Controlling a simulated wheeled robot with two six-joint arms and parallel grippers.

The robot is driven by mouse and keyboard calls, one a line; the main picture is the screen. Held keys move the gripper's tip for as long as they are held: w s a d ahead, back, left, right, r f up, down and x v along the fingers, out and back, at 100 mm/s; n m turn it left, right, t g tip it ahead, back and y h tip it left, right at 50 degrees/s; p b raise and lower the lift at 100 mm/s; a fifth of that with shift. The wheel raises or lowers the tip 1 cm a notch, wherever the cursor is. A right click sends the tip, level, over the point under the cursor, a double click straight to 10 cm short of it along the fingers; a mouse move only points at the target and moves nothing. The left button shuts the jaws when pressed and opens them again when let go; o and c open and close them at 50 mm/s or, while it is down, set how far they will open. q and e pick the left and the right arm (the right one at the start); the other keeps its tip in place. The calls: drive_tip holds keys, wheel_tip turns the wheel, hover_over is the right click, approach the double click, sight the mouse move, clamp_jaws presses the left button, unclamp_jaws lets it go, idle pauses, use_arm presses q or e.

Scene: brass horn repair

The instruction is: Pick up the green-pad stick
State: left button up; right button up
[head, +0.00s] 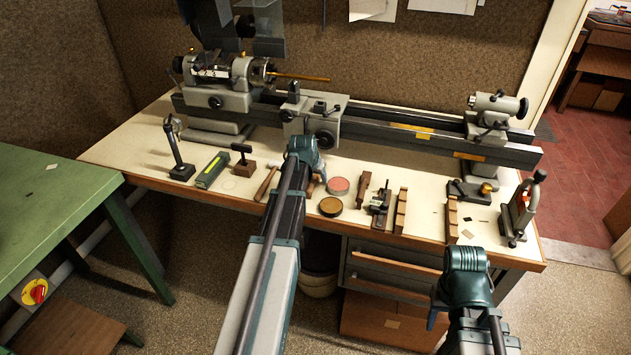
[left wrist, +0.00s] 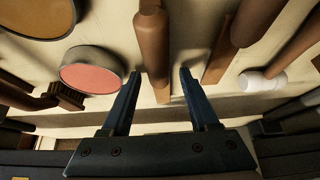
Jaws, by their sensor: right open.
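My left gripper (left wrist: 160,76) is open, its two fingers apart. A brown rounded wooden stick (left wrist: 153,50) lies between and just beyond the fingertips, with a gap on each side. In the head view, part of a brown stick (head: 311,189) shows beside my left arm, which hides the left fingers. No green pad can be made out on the stick, so I cannot tell whether it is the green-pad stick. My right gripper (head: 466,283) is low at the right, in front of the bench edge. Its fingers are not clearly visible.
A red-topped tin (head: 339,187) and a gold-topped tin (head: 331,206) stand close to the left gripper. A hammer (head: 266,183) and a green box (head: 212,170) lie to the left. Wooden racks (head: 401,211) stand to the right. A lathe (head: 400,137) runs behind.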

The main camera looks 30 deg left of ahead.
use_arm(q)
clamp_jaws()
drive_tip(key=shift+r, duration=0.1)
idle(0.3)
drive_tip(key=shift+r+p, duration=0.95)
drive_tip(key=shift+p, duration=0.1)
drive_tip(key=shift+r+p, duration=0.9)
drive_tip(key=s+d+r+p, duration=0.1)
drive_tip(key=s+d, duration=0.7)
drive_tip(key=s, duration=0.5)
drive_tip(key=shift+s+d, duration=0.25)
drive_tip(key=shift+s, duration=0.05)
